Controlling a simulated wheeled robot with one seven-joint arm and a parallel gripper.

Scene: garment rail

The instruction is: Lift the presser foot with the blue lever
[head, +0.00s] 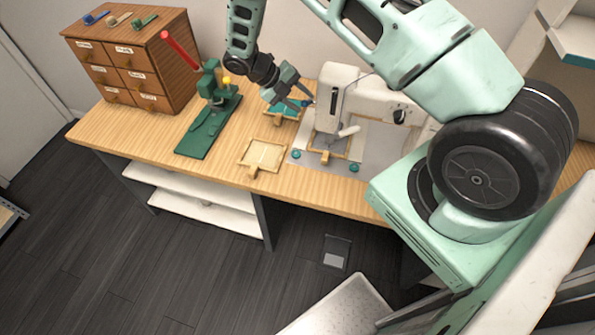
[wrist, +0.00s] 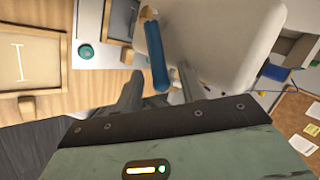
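The white sewing machine (head: 372,97) stands on the table, and its pale body fills the upper right of the wrist view (wrist: 225,35). The blue lever (wrist: 156,62) sticks out from the machine in the wrist view. In the head view only a small blue bit of the lever (head: 307,102) shows by my fingertips. My gripper (head: 298,97) is open beside the machine's left end. In the wrist view its fingers (wrist: 160,85) lie on either side of the lever's free end, with gaps visible. I cannot make out the presser foot.
A wooden tray (head: 262,156) and a green press with a red handle (head: 208,130) stand left of the machine. A drawer cabinet (head: 130,65) is at the far left. A pedal (head: 336,252) lies on the floor. The table's front left is clear.

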